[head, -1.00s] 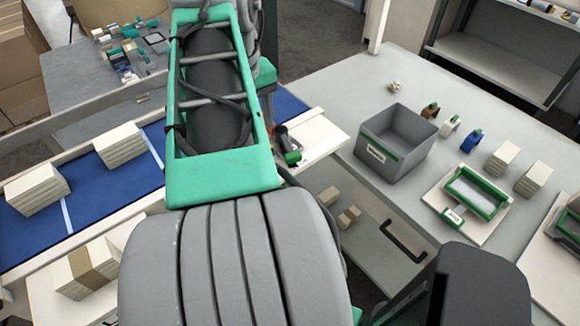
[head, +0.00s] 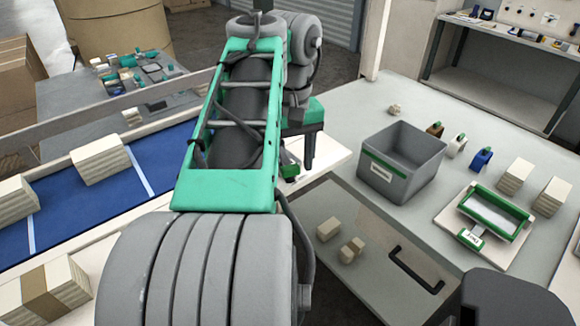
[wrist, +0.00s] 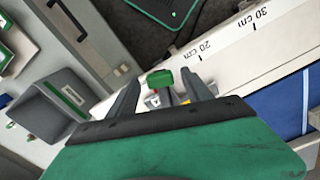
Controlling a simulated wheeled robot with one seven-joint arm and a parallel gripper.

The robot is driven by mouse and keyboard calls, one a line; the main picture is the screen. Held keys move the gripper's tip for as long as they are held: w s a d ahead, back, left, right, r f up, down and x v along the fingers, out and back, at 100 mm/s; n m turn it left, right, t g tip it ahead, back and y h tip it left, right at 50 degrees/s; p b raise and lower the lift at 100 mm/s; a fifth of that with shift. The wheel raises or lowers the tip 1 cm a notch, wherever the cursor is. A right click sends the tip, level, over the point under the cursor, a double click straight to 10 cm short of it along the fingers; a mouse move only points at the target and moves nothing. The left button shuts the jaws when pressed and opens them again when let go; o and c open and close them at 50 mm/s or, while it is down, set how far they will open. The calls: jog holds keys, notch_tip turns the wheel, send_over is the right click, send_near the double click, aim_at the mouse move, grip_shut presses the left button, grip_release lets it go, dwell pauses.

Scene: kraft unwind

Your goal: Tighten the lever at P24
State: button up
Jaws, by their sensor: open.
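A small green lever (head: 290,168) sits on the white board at the end of the blue belt, partly hidden behind my arm. In the wrist view the green lever handle (wrist: 160,78) shows between the two fingertips of my gripper (wrist: 160,82). The gripper is open, with a finger on either side of the handle; I cannot tell whether either touches it. A metal part with a yellowish piece shows below the handle. In the head view one dark finger of my gripper (head: 309,150) points down beside the lever. No P24 label is legible.
Wood-coloured blocks (head: 100,158) lie on the blue belt (head: 75,205). A centimetre scale (wrist: 225,42) runs along the white board.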

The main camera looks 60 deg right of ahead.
grip_shut()
dwell(0.5)
dwell(0.8)
